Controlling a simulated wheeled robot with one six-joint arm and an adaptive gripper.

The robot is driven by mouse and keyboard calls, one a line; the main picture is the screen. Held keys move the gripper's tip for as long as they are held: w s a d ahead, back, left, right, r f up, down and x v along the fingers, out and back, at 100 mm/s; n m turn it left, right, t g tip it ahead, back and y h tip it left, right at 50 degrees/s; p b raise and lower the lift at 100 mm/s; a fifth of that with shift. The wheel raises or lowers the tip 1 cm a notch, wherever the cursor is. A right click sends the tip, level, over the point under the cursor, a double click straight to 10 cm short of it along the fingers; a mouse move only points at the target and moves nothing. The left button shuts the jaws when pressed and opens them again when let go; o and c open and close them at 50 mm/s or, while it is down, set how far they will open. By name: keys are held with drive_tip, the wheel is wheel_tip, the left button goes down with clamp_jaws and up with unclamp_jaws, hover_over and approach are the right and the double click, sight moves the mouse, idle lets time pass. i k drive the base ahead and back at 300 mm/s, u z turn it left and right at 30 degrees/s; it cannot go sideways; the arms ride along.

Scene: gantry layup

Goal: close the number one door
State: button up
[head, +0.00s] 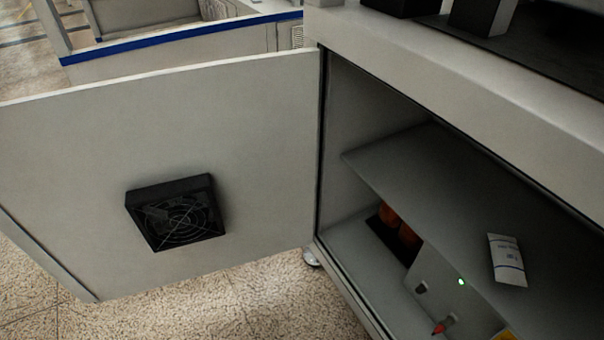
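A grey cabinet door (262,140) stands wide open at the left in the head view. It is hinged at the left edge of the cabinet opening, and its inner face shows, with a black fan box (176,213) with a wire guard on it. No number shows on this side, so I cannot tell if it is the number one door. The cabinet (482,65) is at the right, with its inside exposed. My gripper is not in view.
Inside the cabinet, a shelf (430,165) holds a white packet (507,260). Below it are orange-brown objects (399,228) and a grey unit with a green light (461,282). Speckled floor (215,305) shows below the door. A blue-edged structure (180,42) stands behind it.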

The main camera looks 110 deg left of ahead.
sight(79, 165)
drive_tip(key=z, duration=0.1)
drive_tip(key=k, duration=3.95)
drive_tip(key=u, duration=1.35)
